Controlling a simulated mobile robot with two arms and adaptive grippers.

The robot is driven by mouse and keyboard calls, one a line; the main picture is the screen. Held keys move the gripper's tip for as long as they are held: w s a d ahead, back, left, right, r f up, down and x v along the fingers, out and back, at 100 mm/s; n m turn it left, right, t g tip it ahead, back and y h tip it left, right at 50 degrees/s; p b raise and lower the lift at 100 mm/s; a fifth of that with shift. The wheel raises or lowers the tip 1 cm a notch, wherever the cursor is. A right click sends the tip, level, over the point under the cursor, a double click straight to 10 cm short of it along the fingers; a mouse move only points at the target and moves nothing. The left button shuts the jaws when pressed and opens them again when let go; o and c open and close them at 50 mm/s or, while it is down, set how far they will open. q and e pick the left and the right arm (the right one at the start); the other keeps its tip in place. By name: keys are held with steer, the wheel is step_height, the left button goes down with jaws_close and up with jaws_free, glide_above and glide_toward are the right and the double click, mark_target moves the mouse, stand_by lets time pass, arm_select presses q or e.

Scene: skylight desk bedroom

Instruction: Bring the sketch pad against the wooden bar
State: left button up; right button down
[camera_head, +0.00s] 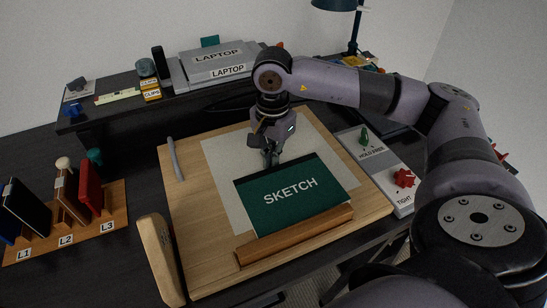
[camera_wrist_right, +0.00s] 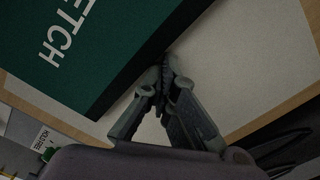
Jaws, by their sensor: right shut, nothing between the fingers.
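The green sketch pad (camera_head: 303,184), marked SKETCH, lies on the white sheet on the wooden board. The wooden bar (camera_head: 292,234) runs along the board's front edge, and the pad's near edge lies along it; from the head view they look in contact, or very nearly. My right gripper (camera_head: 270,163) is shut and empty, pointing down at the pad's far edge. In the right wrist view the shut fingers (camera_wrist_right: 165,65) are beside the dark edge of the pad (camera_wrist_right: 95,50), over the sheet. I cannot tell whether they touch the pad. My left gripper is not in view.
The wooden board (camera_head: 185,215) carries the white sheet (camera_head: 222,160) and a grey stick (camera_head: 175,158). A wooden-backed brush or block (camera_head: 155,255) stands at its left. A rack (camera_head: 115,215) with several upright items is far left. A grey panel (camera_head: 383,165) with knobs lies right.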

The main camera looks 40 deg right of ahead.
steer(key=shift+s+r, duration=0.1)
steer(key=shift+s, duration=0.05)
step_height(320, 180, up, 8)
steer(key=w+p, duration=0.2)
steer(key=p, duration=0.2)
steer(key=shift+d+p, duration=0.2)
steer(key=shift+p, duration=0.1)
stand_by(0.5)
stand_by(0.4)
